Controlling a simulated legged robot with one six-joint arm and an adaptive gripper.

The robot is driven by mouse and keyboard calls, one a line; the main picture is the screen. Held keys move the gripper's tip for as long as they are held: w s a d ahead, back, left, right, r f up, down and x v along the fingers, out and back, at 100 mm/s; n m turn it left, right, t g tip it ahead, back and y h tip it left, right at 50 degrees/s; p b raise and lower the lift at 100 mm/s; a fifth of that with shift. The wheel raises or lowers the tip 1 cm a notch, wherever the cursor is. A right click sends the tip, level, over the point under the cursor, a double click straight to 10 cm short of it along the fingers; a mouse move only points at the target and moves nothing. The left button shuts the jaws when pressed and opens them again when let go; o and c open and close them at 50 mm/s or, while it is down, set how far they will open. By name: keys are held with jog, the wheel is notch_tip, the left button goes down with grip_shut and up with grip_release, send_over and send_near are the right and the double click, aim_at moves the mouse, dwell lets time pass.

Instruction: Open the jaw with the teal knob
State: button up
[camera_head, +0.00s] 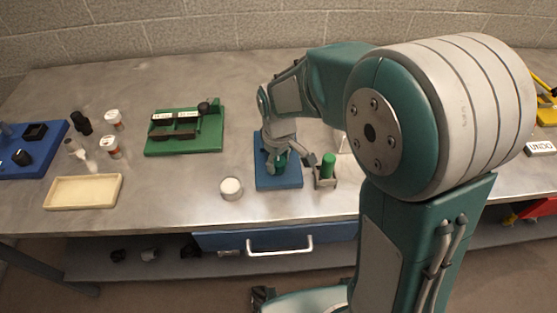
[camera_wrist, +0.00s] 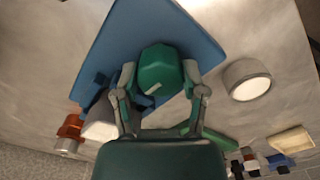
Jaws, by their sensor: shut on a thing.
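The teal knob (camera_wrist: 160,72) sits over a blue base plate (camera_wrist: 150,25), which also shows on the bench in the head view (camera_head: 279,183). My gripper (camera_wrist: 160,80) is shut on the knob, with one finger on each side of it. In the head view my gripper (camera_head: 279,158) reaches down over the blue plate and hides most of the knob and whatever stands around it. A light grey block (camera_wrist: 101,120) shows at the plate's edge in the wrist view, partly behind a finger. I cannot tell how far the jaw is open.
A grey holder with a green cylinder (camera_head: 328,166) stands close on the right. A white round jar (camera_head: 231,187) is on the left. A green fixture (camera_head: 184,131), a beige tray (camera_head: 84,191), bottles (camera_head: 112,120) and a blue board (camera_head: 30,160) lie farther left.

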jog(key=shift+w+r, duration=0.1)
jog(key=shift+w, duration=0.1)
jog(key=o, duration=1)
jog(key=shift+o, duration=0.7)
jog(key=shift+a, duration=0.15)
notch_tip(320, 180, up, 12)
